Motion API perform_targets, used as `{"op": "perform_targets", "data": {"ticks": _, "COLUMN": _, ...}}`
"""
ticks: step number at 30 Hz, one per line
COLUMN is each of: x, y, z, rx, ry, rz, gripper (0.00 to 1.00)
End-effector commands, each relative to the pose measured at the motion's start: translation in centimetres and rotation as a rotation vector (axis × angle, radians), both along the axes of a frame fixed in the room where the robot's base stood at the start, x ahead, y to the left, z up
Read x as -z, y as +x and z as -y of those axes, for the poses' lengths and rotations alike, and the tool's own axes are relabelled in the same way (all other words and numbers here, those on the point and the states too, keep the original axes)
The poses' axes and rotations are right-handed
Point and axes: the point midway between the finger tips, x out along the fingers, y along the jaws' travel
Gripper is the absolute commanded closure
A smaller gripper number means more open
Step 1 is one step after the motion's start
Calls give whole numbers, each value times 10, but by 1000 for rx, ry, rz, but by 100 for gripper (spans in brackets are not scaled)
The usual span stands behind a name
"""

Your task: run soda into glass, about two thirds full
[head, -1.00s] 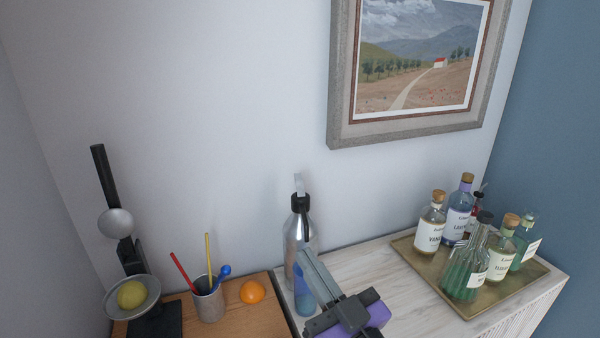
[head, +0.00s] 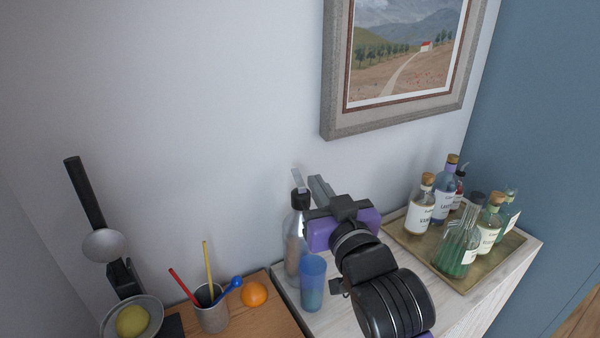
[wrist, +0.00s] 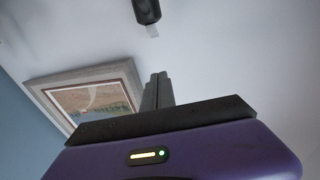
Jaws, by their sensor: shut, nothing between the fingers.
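The soda siphon (head: 294,247) is a silver bottle with a black head and a pale lever on top, upright by the wall. The blue glass (head: 313,290) stands upright right in front of it. The glass looks paler and greener in its lower part; I cannot tell the liquid level surely. My gripper (head: 319,186) is shut and empty, its fingers raised just right of the siphon head, with a small gap in the picture. The wrist view shows the closed fingers (wrist: 160,82) and, above them, a black piece with a clear tip (wrist: 147,12), apparently part of the siphon head.
A brass tray (head: 425,258) with several corked bottles stands to the right. A framed picture (head: 405,60) hangs above.

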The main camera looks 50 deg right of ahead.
Motion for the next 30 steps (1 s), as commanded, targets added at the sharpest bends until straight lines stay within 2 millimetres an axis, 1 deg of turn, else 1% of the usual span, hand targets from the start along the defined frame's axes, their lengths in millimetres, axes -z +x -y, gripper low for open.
{"op": "perform_targets", "data": {"ticks": 8, "x": 2, "y": 4, "z": 2, "rx": 0, "ry": -1, "rz": 2, "gripper": 100}}
{"op": "perform_targets", "data": {"ticks": 16, "x": 2, "y": 24, "z": 13, "rx": 0, "ry": -2, "rz": 4, "gripper": 100}}
{"op": "perform_targets", "data": {"ticks": 30, "x": 3, "y": 40, "z": 22, "rx": 1, "ry": -1, "rz": 6, "gripper": 100}}
